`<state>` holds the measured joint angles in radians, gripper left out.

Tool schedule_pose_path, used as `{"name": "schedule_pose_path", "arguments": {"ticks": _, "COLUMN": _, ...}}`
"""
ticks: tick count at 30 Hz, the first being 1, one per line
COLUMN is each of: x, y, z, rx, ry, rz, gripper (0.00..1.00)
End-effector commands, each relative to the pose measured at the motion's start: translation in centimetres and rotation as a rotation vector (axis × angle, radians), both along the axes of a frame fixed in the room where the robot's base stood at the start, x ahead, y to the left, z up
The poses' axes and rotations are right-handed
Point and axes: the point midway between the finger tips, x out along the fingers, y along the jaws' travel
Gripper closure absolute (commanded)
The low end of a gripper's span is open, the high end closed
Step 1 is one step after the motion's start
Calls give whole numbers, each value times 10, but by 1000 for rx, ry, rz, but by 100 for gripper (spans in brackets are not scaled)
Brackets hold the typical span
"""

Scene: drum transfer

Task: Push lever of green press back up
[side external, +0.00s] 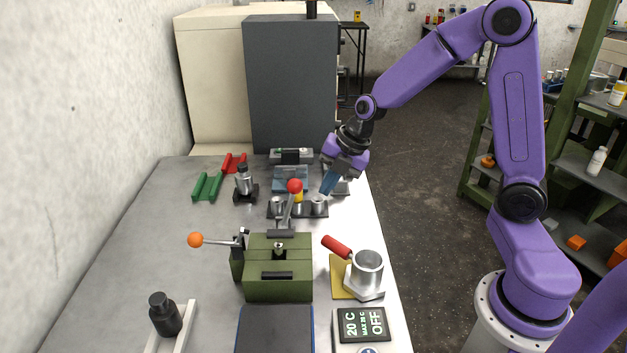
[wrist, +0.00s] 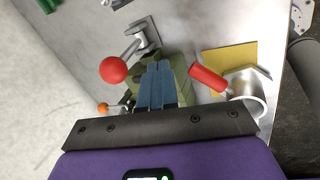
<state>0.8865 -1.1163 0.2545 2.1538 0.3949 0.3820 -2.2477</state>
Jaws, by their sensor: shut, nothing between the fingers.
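The green press (side external: 278,272) stands on the table in the side external view. Its lever (side external: 218,241) has an orange ball (side external: 195,240) and sticks out to the left, roughly level. My gripper (side external: 325,191) has blue fingers, shut and empty, pointing down behind and to the right of the press, apart from the lever. In the wrist view the shut fingers (wrist: 157,70) cover part of the green press (wrist: 182,66).
A red-ball lever (side external: 295,186) stands between my gripper and the press. A metal cup with a red handle (side external: 368,264) sits right of the press. A black bottle (side external: 164,314) stands front left. The table's left part (side external: 140,245) is mostly bare.

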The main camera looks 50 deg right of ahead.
Motion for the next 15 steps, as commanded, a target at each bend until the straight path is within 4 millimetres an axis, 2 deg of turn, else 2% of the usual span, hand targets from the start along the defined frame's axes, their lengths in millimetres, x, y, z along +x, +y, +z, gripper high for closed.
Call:
{"name": "schedule_pose_path", "arguments": {"ticks": 1, "x": 8, "y": 6, "z": 2, "rx": 1, "ry": -5, "rz": 5, "gripper": 100}}
{"name": "schedule_pose_path", "arguments": {"ticks": 6, "x": 23, "y": 15, "z": 4, "rx": 1, "ry": -5, "rz": 2, "gripper": 100}}
{"name": "schedule_pose_path", "arguments": {"ticks": 15, "x": 28, "y": 19, "z": 4, "rx": 1, "ry": -3, "rz": 0, "gripper": 100}}
